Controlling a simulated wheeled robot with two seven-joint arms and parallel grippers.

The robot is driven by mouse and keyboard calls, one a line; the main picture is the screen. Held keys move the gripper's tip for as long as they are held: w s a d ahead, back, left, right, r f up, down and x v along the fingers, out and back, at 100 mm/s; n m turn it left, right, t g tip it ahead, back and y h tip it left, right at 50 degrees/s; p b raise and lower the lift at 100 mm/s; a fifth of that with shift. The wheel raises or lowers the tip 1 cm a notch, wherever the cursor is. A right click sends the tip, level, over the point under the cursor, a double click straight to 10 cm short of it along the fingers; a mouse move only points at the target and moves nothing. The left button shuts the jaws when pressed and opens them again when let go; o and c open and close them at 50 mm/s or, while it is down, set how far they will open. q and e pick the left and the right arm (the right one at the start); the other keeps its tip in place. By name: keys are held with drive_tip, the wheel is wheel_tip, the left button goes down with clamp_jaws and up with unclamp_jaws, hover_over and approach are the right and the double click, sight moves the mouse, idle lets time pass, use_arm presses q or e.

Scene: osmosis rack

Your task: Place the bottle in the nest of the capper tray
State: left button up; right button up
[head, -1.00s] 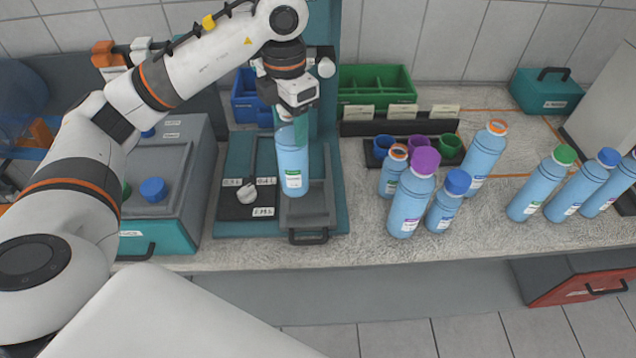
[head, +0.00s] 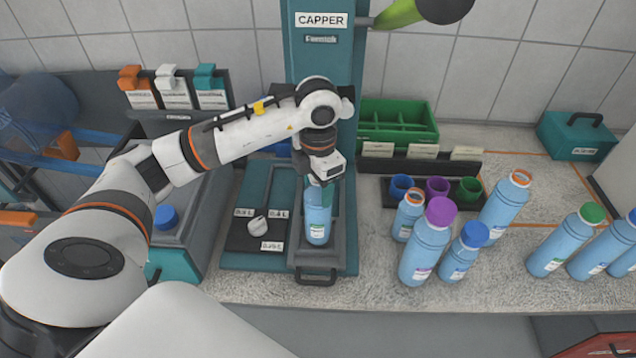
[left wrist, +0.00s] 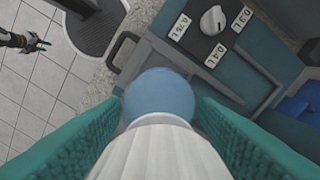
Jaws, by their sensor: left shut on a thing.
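My left gripper (head: 322,182) is shut on a blue bottle (head: 318,218) with a white label, held upright at the capper tray (head: 295,244). The bottle stands inside the outline of the tray in the head view; whether its base touches the nest floor I cannot tell. In the left wrist view the teal fingers lie on both sides of the bottle (left wrist: 158,95), and its body hides the nest under it. The tray's black handle (head: 316,279) is at the front. My right gripper does not show clearly enough in the head view to name.
Several bottles stand to the right, the purple-capped one (head: 428,240) nearest. Black rack with coloured cups (head: 437,188) and a green bin (head: 396,125) are behind them. A dial plate (head: 258,230) with size labels lies left of the tray. The capper column (head: 322,60) rises behind.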

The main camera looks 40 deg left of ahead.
use_arm(q)
drive_tip(key=shift+f, duration=0.35)
drive_tip(key=shift+f, duration=0.15)
drive_tip(key=o, duration=1.7)
drive_tip(key=shift+s, duration=0.1)
